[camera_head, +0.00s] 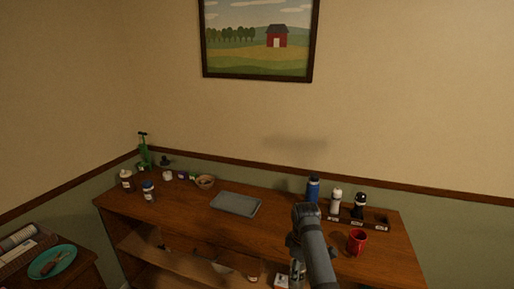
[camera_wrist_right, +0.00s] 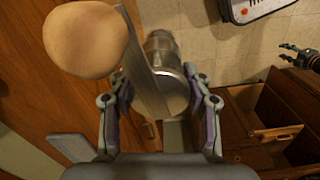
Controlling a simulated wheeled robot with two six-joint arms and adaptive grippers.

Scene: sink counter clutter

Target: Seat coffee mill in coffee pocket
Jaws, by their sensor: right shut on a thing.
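The coffee mill (camera_wrist_right: 166,70) is a steel cylinder with a flat metal crank and a large round wooden knob in the right wrist view. My right gripper (camera_wrist_right: 160,92) is shut around its body. In the head view my right gripper (camera_head: 297,268) is low at the counter's front edge, and my forearm hides part of the area. A dark wooden rack (camera_head: 376,221) with labelled pockets stands at the back right of the counter. Its right end looks empty; the labels are too small to read. My left gripper (camera_wrist_right: 288,56) shows at the right wrist view's edge, apparently open.
A blue bottle (camera_head: 313,189), a white bottle (camera_head: 335,201) and a black-topped bottle (camera_head: 359,206) stand along the rack. A red mug (camera_head: 357,242) stands in front of it. A grey tray (camera_head: 236,204) lies mid-counter.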

